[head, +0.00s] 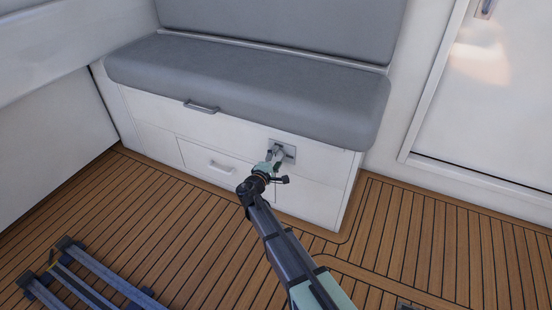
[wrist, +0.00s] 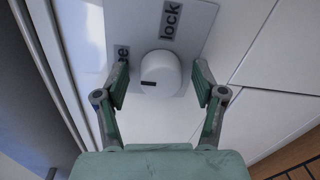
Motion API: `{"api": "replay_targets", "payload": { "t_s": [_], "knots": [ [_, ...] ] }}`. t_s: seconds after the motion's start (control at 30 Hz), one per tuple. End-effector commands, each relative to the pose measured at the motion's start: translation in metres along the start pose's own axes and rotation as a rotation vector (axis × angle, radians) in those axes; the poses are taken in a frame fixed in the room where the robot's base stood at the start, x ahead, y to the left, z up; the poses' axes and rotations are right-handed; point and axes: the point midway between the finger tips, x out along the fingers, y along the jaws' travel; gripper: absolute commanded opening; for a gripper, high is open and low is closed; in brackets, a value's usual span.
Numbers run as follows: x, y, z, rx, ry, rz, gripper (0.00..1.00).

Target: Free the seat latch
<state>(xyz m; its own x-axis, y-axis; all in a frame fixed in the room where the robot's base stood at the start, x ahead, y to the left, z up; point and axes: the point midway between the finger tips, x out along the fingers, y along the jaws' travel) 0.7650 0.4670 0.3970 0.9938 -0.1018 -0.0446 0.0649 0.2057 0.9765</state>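The seat latch is a round white knob (wrist: 160,73) on a grey plate (wrist: 196,28) on the white seat base. A short dark mark sits on the knob's lower left face. My gripper (wrist: 161,72) is open, one finger on each side of the knob, with visible gaps. In the head view my gripper (head: 274,160) is at the plate (head: 289,147) and hides the knob.
The grey seat cushion (head: 250,85) overhangs the base above the plate. A handle (head: 201,106) is under the cushion edge, and a drawer handle (head: 221,167) is lower left. A white door (head: 490,90) is at right.

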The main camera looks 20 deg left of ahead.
Motion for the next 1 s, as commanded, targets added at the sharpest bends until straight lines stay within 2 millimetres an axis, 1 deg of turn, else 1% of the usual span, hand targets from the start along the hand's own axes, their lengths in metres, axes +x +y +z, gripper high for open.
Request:
{"api": "replay_targets", "payload": {
  "t_s": [0.17,0.27,0.37,0.7,0.8,0.9,1.0],
  "knots": [
    [-0.002,0.0,0.0,0.001,0.001,-0.001,0.69],
    [-0.008,0.0,0.001,0.001,0.002,-0.001,0.69],
    [-0.021,0.0,0.001,0.001,0.002,-0.001,0.69],
    [-0.085,0.0,0.002,0.0,0.002,0.0,0.69],
    [-0.1,0.0,0.002,0.0,0.001,0.0,0.69],
    [-0.111,0.0,0.001,0.0,0.001,-0.001,0.69],
    [-0.117,0.0,0.001,0.0,0.0,-0.001,0.69]
  ]
}}
